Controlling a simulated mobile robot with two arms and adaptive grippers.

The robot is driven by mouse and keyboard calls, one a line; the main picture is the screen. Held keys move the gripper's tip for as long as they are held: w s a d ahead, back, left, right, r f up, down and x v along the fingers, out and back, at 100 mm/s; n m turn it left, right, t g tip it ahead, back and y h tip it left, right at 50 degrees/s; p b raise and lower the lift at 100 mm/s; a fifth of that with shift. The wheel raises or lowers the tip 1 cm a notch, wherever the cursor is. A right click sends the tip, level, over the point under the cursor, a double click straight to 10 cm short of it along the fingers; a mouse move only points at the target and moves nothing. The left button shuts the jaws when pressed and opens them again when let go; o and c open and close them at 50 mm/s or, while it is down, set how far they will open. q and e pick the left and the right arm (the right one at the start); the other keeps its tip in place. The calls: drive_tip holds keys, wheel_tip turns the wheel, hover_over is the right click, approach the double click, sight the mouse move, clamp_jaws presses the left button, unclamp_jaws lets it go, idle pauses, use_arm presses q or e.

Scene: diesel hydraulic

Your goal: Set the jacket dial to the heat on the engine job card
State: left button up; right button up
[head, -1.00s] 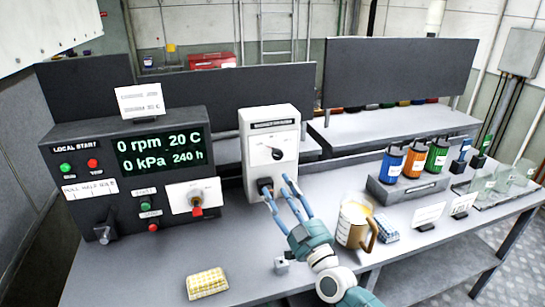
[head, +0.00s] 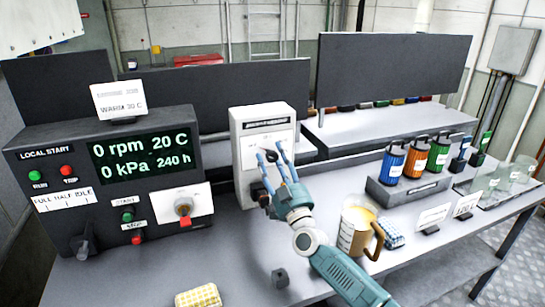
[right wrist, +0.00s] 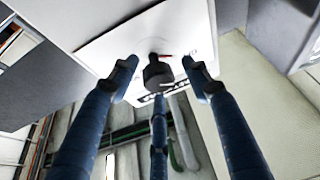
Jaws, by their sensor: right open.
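The white jacket heater box (head: 242,150) stands mid-bench, with a dark label strip along its top. Its dial (right wrist: 158,74), a black knob on a white plate, is partly hidden by fingers in the head view. My right gripper (head: 270,157) is open in front of the dial. In the right wrist view its blue fingers (right wrist: 160,85) spread around the knob, with no clear contact. The card (head: 120,102) on top of the control console reads "WARM 30 C"; its upper line is too small to read. My left gripper is not in view.
The console display (head: 140,153) reads 0 rpm, 20 C, 0 kPa, 240 h. A red-handled valve (head: 184,208) sits on the console. A mug (head: 352,230) and a blue-checked cloth (head: 393,232) are right of my arm. A yellow sponge (head: 198,296) lies in front.

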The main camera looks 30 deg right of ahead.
drive_tip(key=shift+w+d+r, duration=0.1)
drive_tip(key=shift+w, duration=0.3)
drive_tip(key=shift+c, duration=0.7)
drive_tip(key=c, duration=1)
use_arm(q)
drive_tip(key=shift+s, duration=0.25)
use_arm(e)
drive_tip(key=shift+o, duration=0.2)
drive_tip(key=shift+r, duration=0.1)
